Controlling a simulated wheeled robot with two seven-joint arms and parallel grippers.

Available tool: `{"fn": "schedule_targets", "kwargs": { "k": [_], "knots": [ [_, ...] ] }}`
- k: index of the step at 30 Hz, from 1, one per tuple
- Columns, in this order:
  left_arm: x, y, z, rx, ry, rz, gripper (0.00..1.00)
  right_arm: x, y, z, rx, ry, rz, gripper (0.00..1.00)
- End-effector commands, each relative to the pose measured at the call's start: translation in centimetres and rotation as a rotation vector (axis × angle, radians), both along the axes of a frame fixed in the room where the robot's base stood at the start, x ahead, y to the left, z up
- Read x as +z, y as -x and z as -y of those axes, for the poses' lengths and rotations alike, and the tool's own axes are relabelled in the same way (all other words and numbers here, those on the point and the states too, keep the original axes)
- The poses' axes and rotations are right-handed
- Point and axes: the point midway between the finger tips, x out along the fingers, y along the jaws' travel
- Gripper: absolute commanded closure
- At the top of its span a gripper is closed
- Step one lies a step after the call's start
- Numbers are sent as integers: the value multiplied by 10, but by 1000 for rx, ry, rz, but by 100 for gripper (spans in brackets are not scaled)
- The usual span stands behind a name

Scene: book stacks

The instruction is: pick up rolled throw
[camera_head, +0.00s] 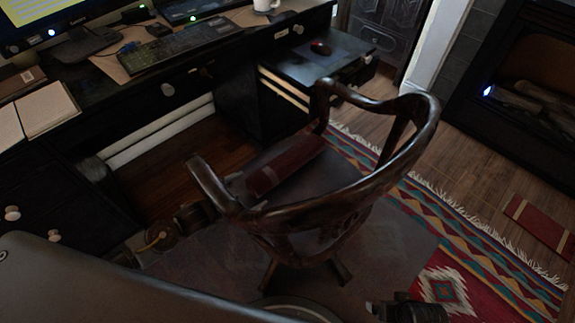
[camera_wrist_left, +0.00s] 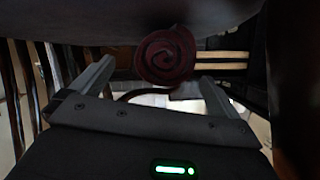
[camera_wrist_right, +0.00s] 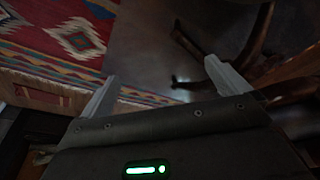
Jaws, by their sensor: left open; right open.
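The rolled throw (camera_head: 287,166) is a dark red roll lying across the seat of the wooden armchair (camera_head: 408,112). In the left wrist view its spiral end (camera_wrist_left: 166,54) faces me, ahead of and between the fingers. My left gripper (camera_head: 236,186) is at the chair's left side, partly hidden by the armrest. In its wrist view the left gripper (camera_wrist_left: 155,75) is open and empty, with a gap before the roll. My right gripper (camera_head: 410,309) is low at the bottom right, far from the roll. In the right wrist view this gripper (camera_wrist_right: 160,78) is open and empty over the floor.
The chair's curved arms and back surround the seat. A black desk (camera_head: 120,92) with a keyboard (camera_head: 180,48) stands behind to the left. A patterned rug (camera_head: 470,240) lies to the right. A fireplace (camera_head: 525,85) is at the far right.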

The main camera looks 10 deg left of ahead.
Motion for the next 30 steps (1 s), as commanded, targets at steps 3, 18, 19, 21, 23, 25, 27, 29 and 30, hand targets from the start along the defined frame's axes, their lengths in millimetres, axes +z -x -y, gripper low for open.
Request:
{"fn": "schedule_targets", "kwargs": {
  "k": [3,18,19,21,23,25,27,29,30],
  "knots": [
    [0,-5,3,0,1,1,0,-1,1,0,0,0,-2,0],
    [-19,-51,29,1,0,0,0,20,4,1,0,2,6,0],
    [-18,-51,29,1,-1,1,0,20,4,1,0,2,6,0],
    [-18,-51,29,0,-1,0,0,20,4,1,0,2,6,0],
    [-18,-51,29,0,-1,0,0,20,4,1,0,2,6,0],
    [-18,-50,29,0,0,0,8,19,4,1,0,1,6,0],
    [-18,-50,29,0,0,0,17,19,4,1,0,1,6,0],
    [-18,-50,29,0,0,0,25,19,4,1,0,1,5,0],
    [-18,-50,29,0,-1,0,30,19,4,1,-1,2,5,0]
  ]
}}
